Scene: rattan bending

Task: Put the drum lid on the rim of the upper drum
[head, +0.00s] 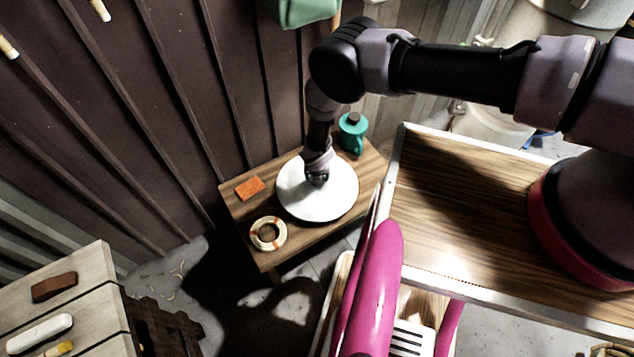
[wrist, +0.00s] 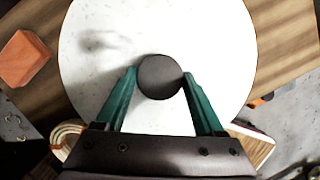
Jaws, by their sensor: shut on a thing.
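The drum lid (head: 296,199) is a round white disc over the small wooden table. In the wrist view the lid (wrist: 105,75) fills the middle, with a dark round knob (wrist: 159,77) at its centre. My gripper (head: 317,179) comes down from above onto the lid. In the wrist view its green fingers (wrist: 160,78) are shut on the knob, one on each side. I cannot tell whether the lid touches the table. A pale drum (head: 580,14) shows at the top right, cut off by the frame and partly behind my arm; its whole rim is not visible.
The small table (head: 241,213) also bears an orange block (head: 249,187), a ring-shaped coil (head: 268,234) and a teal can (head: 352,133). A dark ribbed wall (head: 150,110) stands behind. A pale plank bench (head: 85,300) stands at the lower left.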

